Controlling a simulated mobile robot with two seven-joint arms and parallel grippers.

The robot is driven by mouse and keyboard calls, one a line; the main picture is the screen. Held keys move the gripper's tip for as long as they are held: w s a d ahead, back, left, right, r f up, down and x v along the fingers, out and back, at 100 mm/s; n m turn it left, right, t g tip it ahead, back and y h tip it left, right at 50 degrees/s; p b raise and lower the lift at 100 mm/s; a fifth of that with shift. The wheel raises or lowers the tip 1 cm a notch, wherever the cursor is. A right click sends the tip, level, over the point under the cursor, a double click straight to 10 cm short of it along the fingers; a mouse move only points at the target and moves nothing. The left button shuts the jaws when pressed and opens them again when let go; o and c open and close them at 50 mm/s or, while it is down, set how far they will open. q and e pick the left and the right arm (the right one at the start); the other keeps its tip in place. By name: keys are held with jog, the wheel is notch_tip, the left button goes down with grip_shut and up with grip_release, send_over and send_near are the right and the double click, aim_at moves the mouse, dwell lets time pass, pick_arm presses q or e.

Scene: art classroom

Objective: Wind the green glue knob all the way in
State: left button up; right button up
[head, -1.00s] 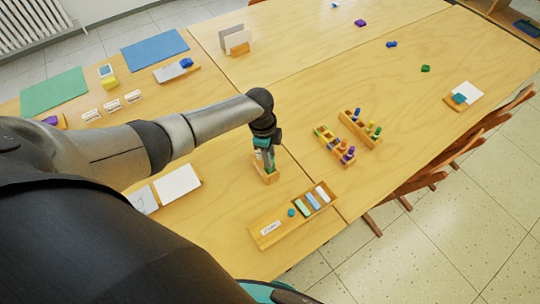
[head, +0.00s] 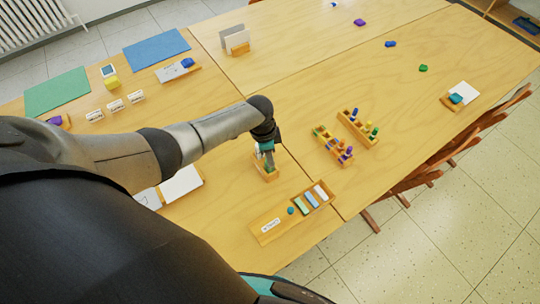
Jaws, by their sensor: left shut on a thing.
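My left gripper (head: 268,160) points down into a small wooden holder (head: 270,177) near the middle of the near table. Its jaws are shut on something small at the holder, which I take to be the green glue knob. A bit of green and white shows between the gripper and the holder, but the knob itself is mostly hidden and too small to make out. How far it is wound in cannot be seen. My right gripper is not in view.
A wooden tray (head: 266,228) with pale bars and a teal piece lies just in front. Two wooden racks (head: 357,128) with coloured pegs stand to the right. White paper (head: 180,184) lies left of the holder. The table behind the racks is largely clear.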

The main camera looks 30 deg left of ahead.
pick_arm(q)
jog(key=shift+n+p, duration=0.8)
jog(key=shift+n, duration=0.9)
jog(key=o, duration=1.4)
jog(key=shift+o, duration=0.2)
